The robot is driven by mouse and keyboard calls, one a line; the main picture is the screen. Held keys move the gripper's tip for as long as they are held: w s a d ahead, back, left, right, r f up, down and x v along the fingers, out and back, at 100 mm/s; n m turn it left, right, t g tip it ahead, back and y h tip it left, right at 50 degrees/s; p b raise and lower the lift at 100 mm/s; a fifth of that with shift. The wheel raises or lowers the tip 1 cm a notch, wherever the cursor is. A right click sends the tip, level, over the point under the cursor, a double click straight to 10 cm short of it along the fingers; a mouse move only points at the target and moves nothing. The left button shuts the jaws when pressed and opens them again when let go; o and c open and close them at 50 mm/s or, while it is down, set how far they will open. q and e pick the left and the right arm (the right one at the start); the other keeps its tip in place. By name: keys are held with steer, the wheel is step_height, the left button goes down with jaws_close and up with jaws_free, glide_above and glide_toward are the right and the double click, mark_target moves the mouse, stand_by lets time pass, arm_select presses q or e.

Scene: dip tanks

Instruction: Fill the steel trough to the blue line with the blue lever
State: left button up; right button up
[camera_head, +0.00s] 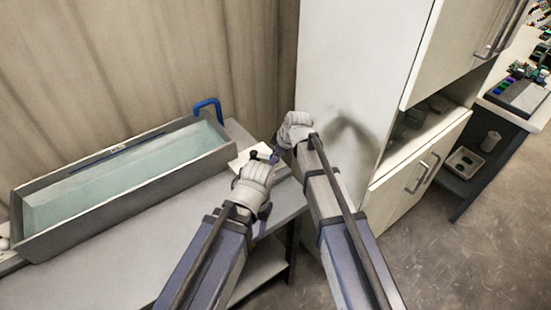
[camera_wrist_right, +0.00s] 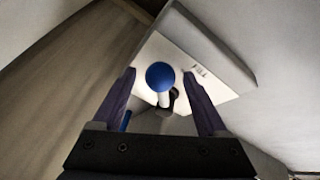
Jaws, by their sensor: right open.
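The steel trough (camera_head: 125,215) stands on the bench at the left of the head view and holds pale green-blue water (camera_head: 130,178). A dark blue line (camera_head: 120,158) runs along its far inner wall, close to the water's edge; the exact gap is hard to judge. The lever's blue ball knob (camera_wrist_right: 160,76) on a pale stem shows in the right wrist view, between the two fingers of my open right gripper (camera_head: 279,151), which are apart from it. My left gripper (camera_head: 264,160) is close by at the bench end; its jaws are too small to read.
A white plate (camera_wrist_right: 205,75) marked FILL is behind the knob. A blue bent pipe (camera_head: 208,104) rises at the trough's right end. A white cabinet (camera_head: 360,70) stands close to the right of my grippers. The bench front (camera_head: 130,265) is clear.

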steer(key=shift+c, duration=0.4)
jaws_close()
stand_by(0.9)
